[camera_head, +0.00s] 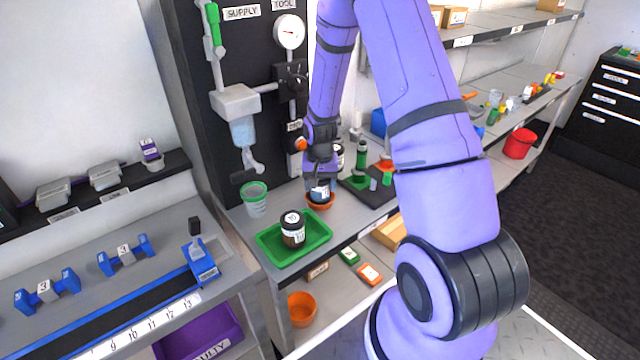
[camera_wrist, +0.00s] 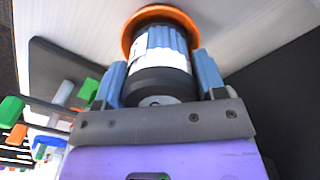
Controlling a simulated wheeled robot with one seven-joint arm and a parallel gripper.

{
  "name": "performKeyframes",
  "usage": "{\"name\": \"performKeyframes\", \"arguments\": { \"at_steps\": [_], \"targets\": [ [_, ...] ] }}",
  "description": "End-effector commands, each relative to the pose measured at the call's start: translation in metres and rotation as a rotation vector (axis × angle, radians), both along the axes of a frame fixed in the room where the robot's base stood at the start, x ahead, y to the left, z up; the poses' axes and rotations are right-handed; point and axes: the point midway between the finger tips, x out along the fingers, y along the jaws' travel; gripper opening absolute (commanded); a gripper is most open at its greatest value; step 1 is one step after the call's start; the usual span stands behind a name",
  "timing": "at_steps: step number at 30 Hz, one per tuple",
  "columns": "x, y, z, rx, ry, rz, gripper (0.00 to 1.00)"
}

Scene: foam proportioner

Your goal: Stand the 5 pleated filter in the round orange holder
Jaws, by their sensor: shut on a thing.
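The pleated filter (camera_wrist: 160,62) is blue and ribbed with a white label and a dark end cap. In the wrist view it sits between the two fingers of my gripper (camera_wrist: 160,88), which is shut on it. Its far end is within or against the round orange holder (camera_wrist: 189,20); I cannot tell how deeply it is seated. In the head view the filter (camera_head: 320,190) looks upright at the orange holder (camera_head: 320,204) on the grey bench, with my gripper (camera_head: 319,180) above it. My gripper hides its top there, and the number on its label is unreadable.
A green tray (camera_head: 268,252) with a dark labelled jar (camera_head: 293,229) stands at the front left of the holder. A green-rimmed clear cup (camera_head: 254,198) is to the left. A dark mat (camera_head: 378,193) with a green cylinder is close on the right.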

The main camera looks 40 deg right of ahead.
Motion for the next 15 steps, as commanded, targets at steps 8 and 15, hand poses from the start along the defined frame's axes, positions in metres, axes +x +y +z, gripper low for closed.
{"name": "performKeyframes", "arguments": {
  "at_steps": [8,15],
  "targets": [
    [-0.0001,0.0001,-0.006,0.001,0.001,0.0,0.39],
    [-0.0002,0.0,-0.0066,0.001,0.001,0.0,0.9]
  ]
}}
